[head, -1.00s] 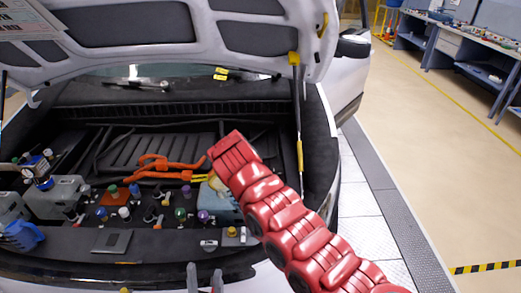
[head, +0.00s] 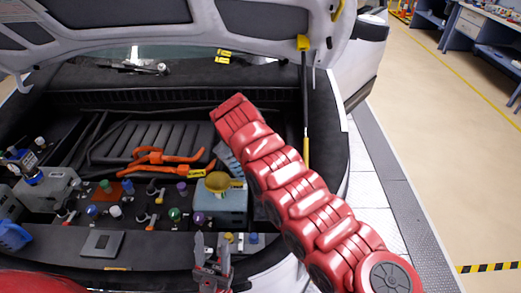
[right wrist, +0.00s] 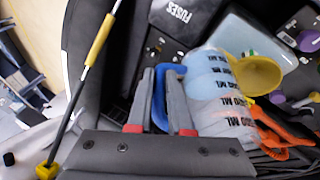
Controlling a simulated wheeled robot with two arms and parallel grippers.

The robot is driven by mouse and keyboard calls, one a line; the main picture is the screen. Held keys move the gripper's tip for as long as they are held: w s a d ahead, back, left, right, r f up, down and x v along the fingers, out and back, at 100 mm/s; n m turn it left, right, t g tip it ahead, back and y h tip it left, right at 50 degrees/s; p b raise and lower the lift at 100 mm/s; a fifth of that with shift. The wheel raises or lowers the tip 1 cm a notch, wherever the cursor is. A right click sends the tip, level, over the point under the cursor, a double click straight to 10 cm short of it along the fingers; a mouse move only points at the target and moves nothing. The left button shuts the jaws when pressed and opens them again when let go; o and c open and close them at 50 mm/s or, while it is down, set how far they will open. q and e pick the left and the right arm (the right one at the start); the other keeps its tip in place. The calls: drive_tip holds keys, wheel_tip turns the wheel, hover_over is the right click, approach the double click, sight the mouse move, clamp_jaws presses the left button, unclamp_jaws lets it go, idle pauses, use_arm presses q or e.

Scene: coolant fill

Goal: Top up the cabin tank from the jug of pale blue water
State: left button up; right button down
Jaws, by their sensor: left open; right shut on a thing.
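The jug (right wrist: 207,92) is clear, with black ML marks and pale blue water. It fills the middle of the right wrist view; in the head view only a sliver (head: 228,158) shows behind my right arm. My right gripper (right wrist: 160,74) is shut on its blue handle. I cannot tell how far the jug tilts. A yellow funnel (head: 220,183) stands on a grey-blue tank (head: 228,205); in the right wrist view the funnel (right wrist: 256,75) appears beside the jug. No label on this tank is readable. My left gripper (head: 211,245) is open and empty at the bay's front edge.
Orange cables (head: 162,157) lie behind several coloured caps. A black lid marked FUSES (right wrist: 178,14) is near the jug. The bonnet (head: 120,25) is raised on a strut (head: 304,100) at the right. A grey box (head: 50,190) stands at the left.

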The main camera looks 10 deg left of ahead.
drive_tip(key=y+p, duration=0.1)
drive_tip(key=p, duration=0.1)
drive_tip(key=y+p, duration=0.1)
drive_tip(key=f+y+p, duration=0.1)
drive_tip(key=y+p, duration=0.1)
drive_tip(key=shift+s+a+m+g+p, duration=0.25)
drive_tip(key=shift+a+m+g+p, duration=0.05)
drive_tip(key=shift+a+m+g, duration=0.1)
drive_tip(key=shift+f, duration=0.15)
